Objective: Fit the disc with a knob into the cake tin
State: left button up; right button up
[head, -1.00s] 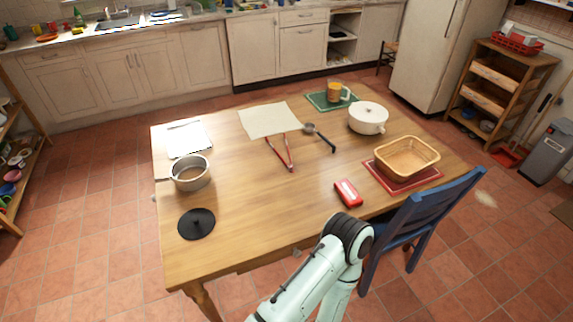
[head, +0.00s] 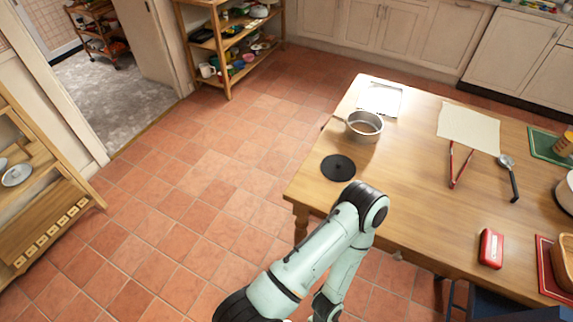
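The black disc (head: 338,168) lies flat on the wooden table near its left front corner; a small knob seems to stand at its middle. The round grey metal cake tin (head: 363,127) stands upright on the table just behind and to the right of the disc, apart from it. I see no disc in the tin. One of my arms shows at the bottom middle, in front of the table, but its gripper is not visible. My other gripper is not in view either.
The wooden table (head: 405,165) also bears a paper sheet (head: 382,99), a beige cloth (head: 468,128), red tongs (head: 458,163), a ladle (head: 509,177), and a red box (head: 490,248). Open tiled floor (head: 190,190) lies left of the table. A wooden shelf (head: 45,215) stands at far left.

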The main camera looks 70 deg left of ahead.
aim_at(370, 117)
jog(key=u, duration=1.8)
